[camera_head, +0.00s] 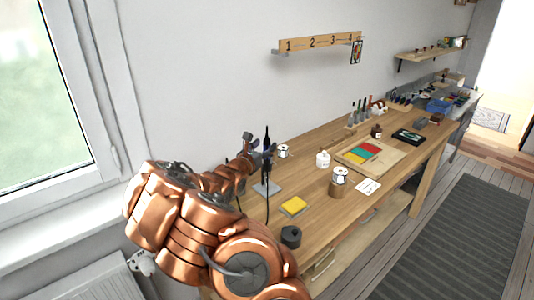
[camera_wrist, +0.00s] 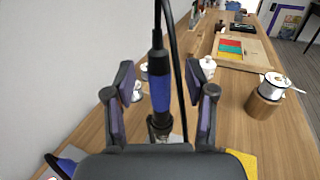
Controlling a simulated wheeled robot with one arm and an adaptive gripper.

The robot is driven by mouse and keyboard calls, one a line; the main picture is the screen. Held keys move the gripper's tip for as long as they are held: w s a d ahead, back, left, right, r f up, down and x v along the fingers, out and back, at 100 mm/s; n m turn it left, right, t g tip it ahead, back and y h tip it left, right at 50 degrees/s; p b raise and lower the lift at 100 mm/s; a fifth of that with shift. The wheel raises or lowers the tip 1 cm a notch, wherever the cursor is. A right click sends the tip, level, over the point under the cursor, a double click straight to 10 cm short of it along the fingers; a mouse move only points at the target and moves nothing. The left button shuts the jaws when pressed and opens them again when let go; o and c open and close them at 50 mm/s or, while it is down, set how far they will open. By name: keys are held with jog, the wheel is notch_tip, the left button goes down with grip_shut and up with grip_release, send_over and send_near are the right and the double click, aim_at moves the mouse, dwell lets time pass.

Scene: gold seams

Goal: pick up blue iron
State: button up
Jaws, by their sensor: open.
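The blue iron (camera_wrist: 160,92) is a soldering iron with a blue handle, black ends and a dark cord. In the wrist view it stands upright between the two open fingers of my gripper (camera_wrist: 164,95), with a visible space on both sides. Its lower end sits in a dark metal holder (camera_wrist: 159,127) on the workbench. In the head view the iron (camera_head: 267,152) stands above a grey base plate (camera_head: 268,187), with my gripper (camera_head: 256,153) close on its left.
The wooden workbench (camera_head: 319,187) holds a yellow sponge (camera_head: 294,205), a dark cylinder (camera_head: 290,237), a tin on a wooden block (camera_head: 339,183) and a small white pot (camera_head: 322,159). A board with coloured sheets (camera_head: 369,154) lies farther back. The wall is close on the left.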

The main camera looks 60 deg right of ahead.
jog(key=shift+w+d+p, duration=0.2)
jog(key=shift+d+p, duration=0.15)
jog(key=shift+d, duration=1)
jog(key=shift+c, duration=0.2)
grip_shut()
